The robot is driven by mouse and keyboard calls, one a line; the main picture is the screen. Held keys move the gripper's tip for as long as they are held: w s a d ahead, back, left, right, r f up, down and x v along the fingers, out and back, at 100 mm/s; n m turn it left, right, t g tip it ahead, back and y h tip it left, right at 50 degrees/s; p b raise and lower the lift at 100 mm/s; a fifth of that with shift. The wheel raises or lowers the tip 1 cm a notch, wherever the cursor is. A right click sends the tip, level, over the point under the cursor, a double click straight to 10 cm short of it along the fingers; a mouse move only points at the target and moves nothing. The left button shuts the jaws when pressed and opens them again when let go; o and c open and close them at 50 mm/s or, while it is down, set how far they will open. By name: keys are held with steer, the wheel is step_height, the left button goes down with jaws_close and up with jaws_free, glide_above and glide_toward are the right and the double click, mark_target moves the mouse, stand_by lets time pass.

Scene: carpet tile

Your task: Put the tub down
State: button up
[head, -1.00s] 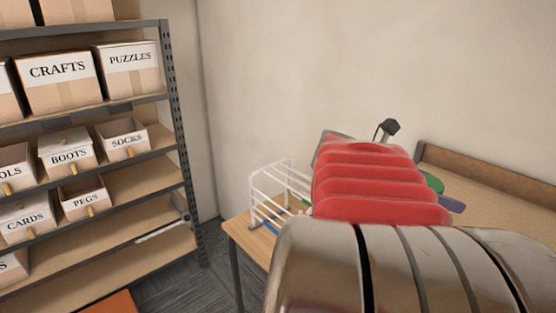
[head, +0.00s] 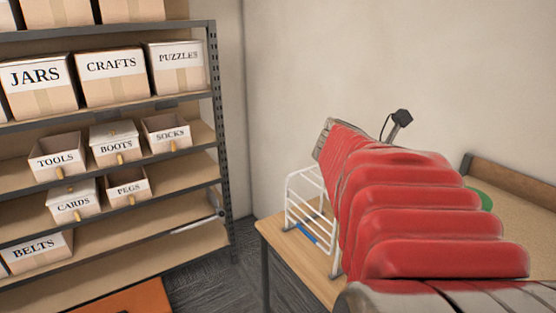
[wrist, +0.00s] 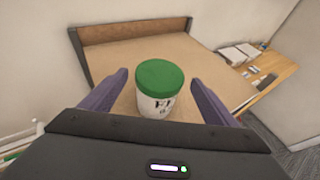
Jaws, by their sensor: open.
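The tub (wrist: 158,105) is white with dark lettering and a green lid (wrist: 161,74). In the wrist view it stands upright on a tan surface (wrist: 205,50) with a brown raised board along its back. My gripper (wrist: 160,80) is open, with one purple finger on each side of the tub and a visible gap at both sides. The tub's base is hidden behind the gripper's body. In the head view only a sliver of the green lid (head: 485,200) shows past my red arm, and the gripper is hidden.
A white wire rack (head: 306,200) stands on a wooden table (head: 290,250) left of my arm. Shelves of labelled boxes (head: 112,75) fill the left. An orange mat (head: 130,300) lies on the floor.

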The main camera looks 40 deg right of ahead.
steer(key=v, duration=0.4)
stand_by(0.8)
